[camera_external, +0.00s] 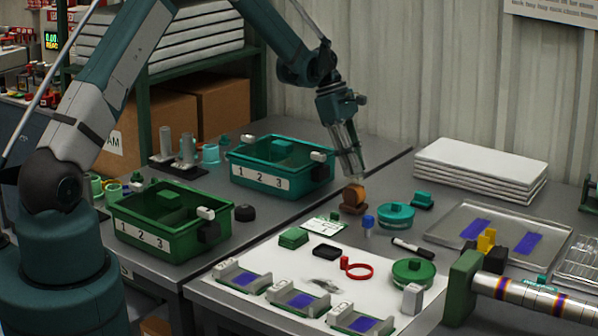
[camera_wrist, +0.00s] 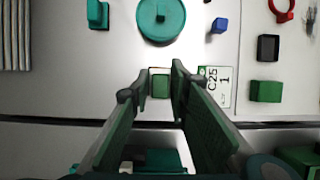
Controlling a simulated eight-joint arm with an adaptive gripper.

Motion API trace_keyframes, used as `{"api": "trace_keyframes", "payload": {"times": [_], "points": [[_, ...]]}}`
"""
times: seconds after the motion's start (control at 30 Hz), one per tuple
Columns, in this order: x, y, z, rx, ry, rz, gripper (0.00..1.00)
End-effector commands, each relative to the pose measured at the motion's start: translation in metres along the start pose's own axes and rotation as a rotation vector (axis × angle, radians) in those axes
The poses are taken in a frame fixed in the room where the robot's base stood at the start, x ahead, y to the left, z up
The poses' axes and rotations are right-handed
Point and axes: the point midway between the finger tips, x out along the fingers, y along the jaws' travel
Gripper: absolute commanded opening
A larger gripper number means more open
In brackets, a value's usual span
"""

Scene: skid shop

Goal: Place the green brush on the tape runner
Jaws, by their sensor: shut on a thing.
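My gripper (camera_external: 352,176) shows above the grey bench, its fingers pointing down and closed on a small green block, which looks like the green brush (camera_wrist: 159,86), between the fingertips in the wrist view. In the external view the fingers hide most of it. Right below the fingertips is a brown and orange rounded thing (camera_external: 354,199). I cannot tell whether it is the tape runner, or whether the brush touches it. It does not show apart from the green block in the wrist view.
A teal round case (camera_external: 395,215), a blue-topped piece (camera_external: 368,222) and a C25 card (camera_external: 324,226) lie close by. The teal bin (camera_external: 239,178) stands to the left, the green bin (camera_external: 140,238) farther left. White boards (camera_external: 480,170) are stacked at the right.

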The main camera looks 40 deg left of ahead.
Motion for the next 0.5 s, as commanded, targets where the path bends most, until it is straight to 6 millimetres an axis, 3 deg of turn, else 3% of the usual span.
{"api": "trace_keyframes", "payload": {"times": [0.13, 0.5], "points": [[0.0094, -0.0003, -0.0039, 0.0, 0.0, 0.0, 0.07], [0.0114, -0.0002, -0.0047, 0.0, 0.0, 0.0, 0.07]]}}
